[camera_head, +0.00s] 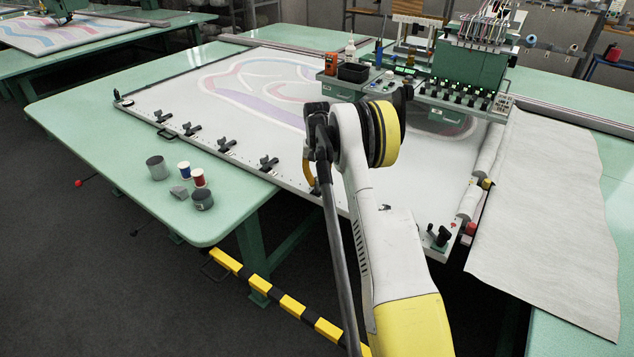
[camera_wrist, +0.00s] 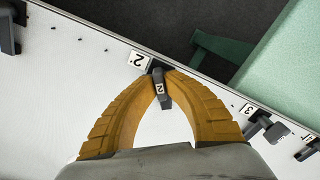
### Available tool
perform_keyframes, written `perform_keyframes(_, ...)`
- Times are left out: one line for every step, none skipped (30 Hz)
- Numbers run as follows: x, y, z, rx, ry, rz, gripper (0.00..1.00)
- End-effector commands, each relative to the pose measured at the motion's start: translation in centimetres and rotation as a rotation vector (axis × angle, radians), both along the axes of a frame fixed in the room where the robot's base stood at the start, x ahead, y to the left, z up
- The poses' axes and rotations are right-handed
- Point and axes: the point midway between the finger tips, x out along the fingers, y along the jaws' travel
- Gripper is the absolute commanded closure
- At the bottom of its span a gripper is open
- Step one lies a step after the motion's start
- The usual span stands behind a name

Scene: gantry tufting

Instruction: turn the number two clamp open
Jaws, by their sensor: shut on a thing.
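The number two clamp (camera_wrist: 160,88) is a small dark clamp with a "2" on its lever, at the frame's edge. A white "2" label (camera_wrist: 136,59) lies beside it. My gripper (camera_wrist: 162,74) has two yellow ribbed fingers, shut on the clamp's lever between their tips. The lever points inward from the edge, over the white cloth. In the head view, my gripper (camera_head: 309,168) shows as an orange finger edge at the frame's front side, and my arm hides most of it and of the clamp.
The number three clamp (camera_head: 268,163) and other clamps line the white frame edge. Cups and pots (camera_head: 198,178) stand on the green table (camera_head: 110,125) at left. The tufting machine (camera_head: 470,75) stands behind my arm. A yellow-black barrier (camera_head: 262,285) runs along the floor.

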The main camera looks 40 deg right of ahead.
Motion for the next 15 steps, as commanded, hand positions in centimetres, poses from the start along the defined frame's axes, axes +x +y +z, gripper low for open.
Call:
perform_keyframes(-0.04,0.01,-0.05,0.001,0.001,0.044,1.00)
perform_keyframes(-0.04,0.01,-0.06,0.001,0.001,0.072,1.00)
perform_keyframes(-0.04,0.01,-0.05,0.001,0.001,0.110,1.00)
perform_keyframes(-0.03,0.01,-0.05,0.001,0.001,0.138,1.00)
perform_keyframes(-0.04,0.01,-0.05,0.001,0.001,0.167,1.00)
perform_keyframes(-0.04,0.01,-0.05,0.000,0.001,0.205,1.00)
perform_keyframes(-0.04,0.01,-0.05,0.000,0.001,0.233,1.00)
perform_keyframes(-0.04,0.01,-0.05,0.000,0.001,0.262,1.00)
perform_keyframes(-0.04,0.01,-0.05,0.000,0.001,0.300,1.00)
perform_keyframes(-0.04,0.01,-0.05,0.000,0.001,0.328,1.00)
perform_keyframes(-0.04,0.01,-0.05,0.000,0.001,0.357,1.00)
perform_keyframes(-0.04,0.01,-0.05,0.000,0.001,0.394,1.00)
perform_keyframes(-0.04,0.01,-0.05,0.000,0.001,0.423,1.00)
perform_keyframes(-0.04,0.01,-0.05,0.000,0.001,0.452,1.00)
perform_keyframes(-0.04,0.01,-0.05,0.000,0.001,0.489,1.00)
